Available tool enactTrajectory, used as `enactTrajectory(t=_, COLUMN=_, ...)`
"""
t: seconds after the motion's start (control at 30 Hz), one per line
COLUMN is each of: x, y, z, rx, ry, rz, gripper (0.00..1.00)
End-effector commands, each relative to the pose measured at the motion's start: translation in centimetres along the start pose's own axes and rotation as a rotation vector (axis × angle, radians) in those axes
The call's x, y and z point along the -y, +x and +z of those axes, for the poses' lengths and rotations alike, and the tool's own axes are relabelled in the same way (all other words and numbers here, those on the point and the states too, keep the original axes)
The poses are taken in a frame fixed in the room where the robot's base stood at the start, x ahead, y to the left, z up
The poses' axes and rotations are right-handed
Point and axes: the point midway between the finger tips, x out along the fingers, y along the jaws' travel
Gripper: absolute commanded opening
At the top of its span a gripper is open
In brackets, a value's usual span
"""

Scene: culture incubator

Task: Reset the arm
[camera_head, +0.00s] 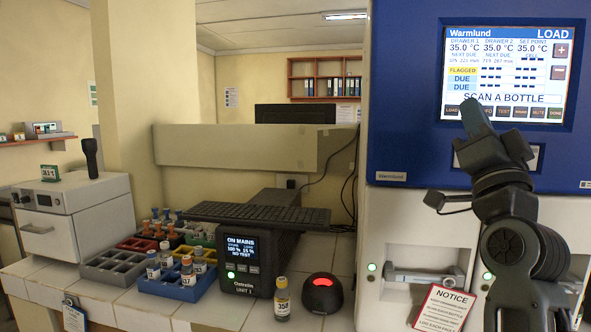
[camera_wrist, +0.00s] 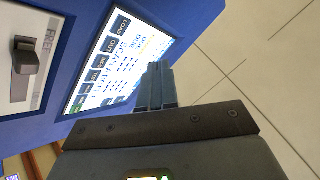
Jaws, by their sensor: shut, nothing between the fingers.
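My gripper (camera_head: 474,110) is raised in front of the blue incubator's touch screen (camera_head: 508,68) at the right. In the wrist view my gripper (camera_wrist: 154,72) has its fingers together and holds nothing, with the screen (camera_wrist: 112,62) beside them. I cannot tell whether the fingertips touch the screen. The screen reads LOAD and SCAN A BOTTLE, with a row of buttons at its bottom edge. My arm hides part of the incubator's front below the screen.
A bottle labelled 358 (camera_head: 282,298) stands on the tiled counter beside a red-lit scanner (camera_head: 322,293). A black power unit (camera_head: 246,252), a keyboard (camera_head: 252,213) and a blue rack (camera_head: 176,284) with bottles are further left. A NOTICE sign (camera_head: 443,308) is at the incubator's front.

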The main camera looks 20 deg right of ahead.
Motion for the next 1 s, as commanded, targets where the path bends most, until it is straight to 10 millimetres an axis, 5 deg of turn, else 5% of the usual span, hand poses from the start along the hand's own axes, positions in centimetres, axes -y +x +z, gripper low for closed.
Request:
enactTrajectory(t=0.17, x=-0.1, y=-0.7, z=0.6, rx=0.016, ry=-0.012, rz=-0.001, gripper=0.0)
enactTrajectory(t=0.33, x=-0.6, y=-4.8, z=3.6, rx=0.104, ry=-0.077, rz=-0.008, gripper=0.0)
enactTrajectory(t=0.7, x=-1.7, y=-19.6, z=9.7, rx=0.386, ry=-0.253, rz=-0.049, gripper=0.0)
enactTrajectory(t=1.0, x=-1.8, y=-32.4, z=10.7, rx=0.617, ry=-0.351, rz=-0.088, gripper=0.0)
